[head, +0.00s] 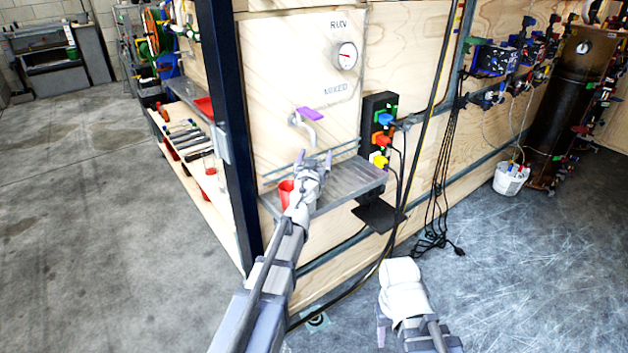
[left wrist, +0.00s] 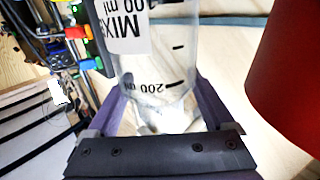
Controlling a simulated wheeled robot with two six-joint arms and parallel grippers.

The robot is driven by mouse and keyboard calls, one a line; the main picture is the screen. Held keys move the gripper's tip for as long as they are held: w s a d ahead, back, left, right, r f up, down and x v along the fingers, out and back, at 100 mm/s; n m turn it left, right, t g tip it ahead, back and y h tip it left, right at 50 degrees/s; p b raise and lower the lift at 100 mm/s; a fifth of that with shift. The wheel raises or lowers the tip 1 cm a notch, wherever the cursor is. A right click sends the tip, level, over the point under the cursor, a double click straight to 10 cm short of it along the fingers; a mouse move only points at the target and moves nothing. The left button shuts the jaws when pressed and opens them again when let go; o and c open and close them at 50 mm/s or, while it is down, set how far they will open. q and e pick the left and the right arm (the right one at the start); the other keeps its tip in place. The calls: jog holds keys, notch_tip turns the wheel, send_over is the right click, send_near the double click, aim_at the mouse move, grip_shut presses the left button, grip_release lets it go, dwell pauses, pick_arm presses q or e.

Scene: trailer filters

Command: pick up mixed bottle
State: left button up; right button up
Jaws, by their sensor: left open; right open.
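The mixed bottle (left wrist: 158,55) is clear, with a white label showing "MIX" and black volume marks, upside down in the left wrist view. My left gripper (head: 314,158) is over the metal shelf below the word MIXED. Its purple fingers (left wrist: 160,105) are open, one on each side of the bottle; whether they touch it I cannot tell. In the head view the gripper mostly hides the bottle. My right gripper (head: 382,333) is low at the bottom of the head view, away from the shelf; only a purple finger part shows.
A red cup (head: 286,192) stands on the shelf (head: 352,180) close beside the left gripper; it also fills the right of the left wrist view (left wrist: 290,75). A purple-handled tap (head: 309,113) is above. Coloured plugs (head: 381,140) and hanging black cables (head: 440,190) are to the right.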

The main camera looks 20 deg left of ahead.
pick_arm(q)
jog(key=shift+c, duration=0.2)
grip_shut()
dwell(0.4)
